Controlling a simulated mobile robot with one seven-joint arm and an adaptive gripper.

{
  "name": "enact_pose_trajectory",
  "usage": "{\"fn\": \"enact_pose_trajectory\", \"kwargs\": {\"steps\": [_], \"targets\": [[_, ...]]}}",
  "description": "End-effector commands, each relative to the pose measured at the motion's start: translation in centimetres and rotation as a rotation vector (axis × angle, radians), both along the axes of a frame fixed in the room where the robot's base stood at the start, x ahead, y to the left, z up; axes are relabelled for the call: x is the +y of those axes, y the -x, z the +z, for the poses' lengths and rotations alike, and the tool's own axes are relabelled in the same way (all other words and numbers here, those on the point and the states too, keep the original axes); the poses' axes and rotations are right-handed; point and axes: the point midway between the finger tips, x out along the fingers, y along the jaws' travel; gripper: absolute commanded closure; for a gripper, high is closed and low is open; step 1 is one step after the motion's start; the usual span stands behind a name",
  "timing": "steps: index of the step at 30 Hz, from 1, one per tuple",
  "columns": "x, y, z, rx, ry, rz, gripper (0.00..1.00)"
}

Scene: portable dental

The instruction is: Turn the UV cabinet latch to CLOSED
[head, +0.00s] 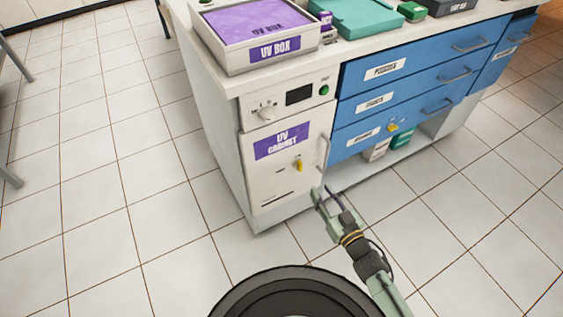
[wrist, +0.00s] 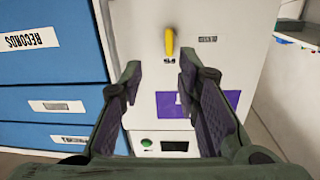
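The UV cabinet (head: 286,170) is a white door with a purple label, below a control panel at the left end of the counter unit. Its yellow latch (head: 299,165) sits on the door near the handle, and it also shows in the wrist view (wrist: 169,42), standing upright in the picture. Small text marks lie beside and below the latch, too small to read. My gripper (head: 327,190) is in front of the cabinet's lower right side. In the wrist view my gripper (wrist: 158,72) is open and empty, its fingers apart, with the latch beyond the fingertips.
A vertical door handle (head: 324,151) is right of the latch. Blue drawers (head: 375,100) stand to the right, one with a yellow latch (head: 392,127). A UV box (head: 262,55) and a teal tray (head: 357,18) sit on the counter.

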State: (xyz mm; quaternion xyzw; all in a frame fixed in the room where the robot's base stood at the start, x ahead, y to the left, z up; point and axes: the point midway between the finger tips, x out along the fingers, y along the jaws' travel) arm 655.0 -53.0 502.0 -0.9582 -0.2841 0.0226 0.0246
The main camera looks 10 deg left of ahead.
Motion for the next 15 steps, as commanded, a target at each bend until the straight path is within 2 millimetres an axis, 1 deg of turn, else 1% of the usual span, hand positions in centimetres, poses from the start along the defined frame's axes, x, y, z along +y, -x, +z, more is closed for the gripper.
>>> {"fn": "enact_pose_trajectory", "kwargs": {"steps": [1,3,7,11,15], "targets": [[-0.6,0.3,0.7,-0.026,0.019,0.022,0.7],[-0.8,0.6,1.3,-0.049,0.032,0.045,0.7],[-0.2,-0.1,1.7,-0.061,0.034,0.056,0.7],[1.2,-1.8,1.7,-0.06,0.031,0.056,0.7],[2.9,-4.0,1.7,-0.058,0.03,0.056,0.7]]}}
